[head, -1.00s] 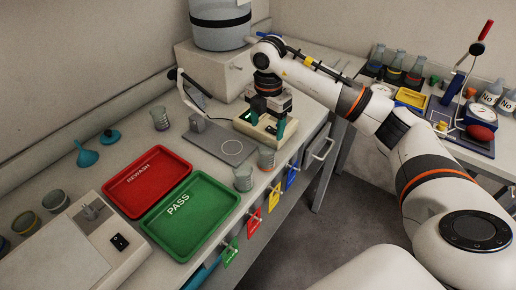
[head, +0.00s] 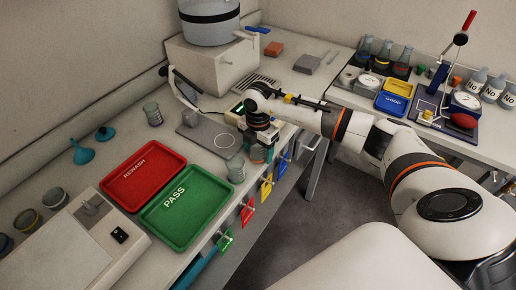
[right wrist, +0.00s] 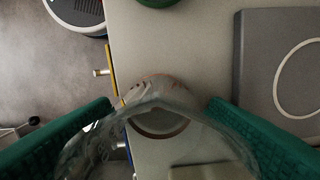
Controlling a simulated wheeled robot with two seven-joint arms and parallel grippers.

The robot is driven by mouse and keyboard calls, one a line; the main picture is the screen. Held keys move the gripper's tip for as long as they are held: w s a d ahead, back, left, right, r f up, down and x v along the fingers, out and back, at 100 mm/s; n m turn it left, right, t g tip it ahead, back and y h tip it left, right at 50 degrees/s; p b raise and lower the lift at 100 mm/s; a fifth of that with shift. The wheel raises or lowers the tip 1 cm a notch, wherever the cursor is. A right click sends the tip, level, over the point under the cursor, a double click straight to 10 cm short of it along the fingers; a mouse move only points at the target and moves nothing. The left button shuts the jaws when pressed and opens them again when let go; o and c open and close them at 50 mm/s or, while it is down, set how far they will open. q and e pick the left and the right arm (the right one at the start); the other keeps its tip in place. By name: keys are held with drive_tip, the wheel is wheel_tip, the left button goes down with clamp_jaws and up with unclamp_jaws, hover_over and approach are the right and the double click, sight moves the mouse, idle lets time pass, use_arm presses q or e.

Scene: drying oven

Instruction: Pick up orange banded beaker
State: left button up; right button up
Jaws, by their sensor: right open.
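The orange banded beaker (head: 258,154) stands upright near the front edge of the bench, partly hidden by my right gripper (head: 262,147). The gripper is right over it, with its fingers pointing down. In the right wrist view the clear glass beaker (right wrist: 160,122) sits between the two spread teal fingers, with a faint orange-brown line at its rim. The gripper is open, and a gap shows between each finger and the glass. My left gripper is not in view.
Another clear beaker (head: 236,167) stands close by to the left. The green PASS tray (head: 222,205) and red REWASH tray (head: 112,197) lie further left. A grey plate with a ring (head: 207,140) is behind. Coloured tags (head: 266,187) hang along the bench front.

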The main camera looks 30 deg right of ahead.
drive_tip(key=shift+c, duration=0.9)
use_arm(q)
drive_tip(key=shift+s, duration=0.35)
use_arm(e)
drive_tip(key=c, duration=0.9)
drive_tip(key=shift+r, duration=0.2)
drive_tip(key=shift+c, duration=0.2)
